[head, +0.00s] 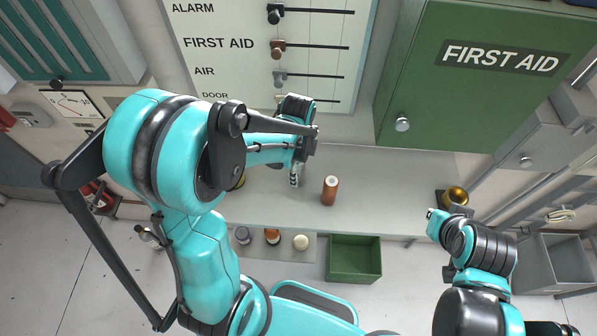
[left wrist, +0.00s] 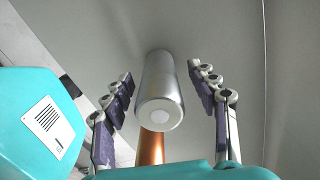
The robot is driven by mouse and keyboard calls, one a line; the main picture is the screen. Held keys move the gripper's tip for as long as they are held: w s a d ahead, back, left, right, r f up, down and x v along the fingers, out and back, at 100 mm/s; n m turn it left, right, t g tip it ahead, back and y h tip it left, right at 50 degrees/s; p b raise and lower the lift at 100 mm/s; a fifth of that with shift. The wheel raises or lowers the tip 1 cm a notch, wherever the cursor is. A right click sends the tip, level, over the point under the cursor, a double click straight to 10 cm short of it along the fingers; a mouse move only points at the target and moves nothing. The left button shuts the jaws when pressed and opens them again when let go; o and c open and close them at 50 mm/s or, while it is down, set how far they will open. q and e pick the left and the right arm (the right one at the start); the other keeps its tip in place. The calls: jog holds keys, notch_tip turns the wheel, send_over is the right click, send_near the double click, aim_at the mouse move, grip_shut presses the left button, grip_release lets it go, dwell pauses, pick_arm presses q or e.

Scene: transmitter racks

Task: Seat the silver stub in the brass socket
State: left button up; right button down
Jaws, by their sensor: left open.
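In the left wrist view the silver stub (left wrist: 160,92) stands between the two purple-padded fingers of my left gripper (left wrist: 166,85). A gap shows on each side, so the jaws are open and apart from it. In the head view my left gripper (head: 297,176) points down at the shelf, and the stub is hidden by the gripper and arm. A round brass piece (head: 457,194) shows at the shelf's right end, close to my right arm. I cannot tell if it is the socket. My right gripper's fingers are not clear.
A copper cylinder (head: 330,190) stands upright just right of my left gripper; it also shows in the left wrist view (left wrist: 151,146). A yellowish piece is mostly hidden behind my left arm. A green bin (head: 354,276) and several short pieces sit at the shelf's front. The shelf's right middle is clear.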

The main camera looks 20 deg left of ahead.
pick_arm(q)
grip_shut()
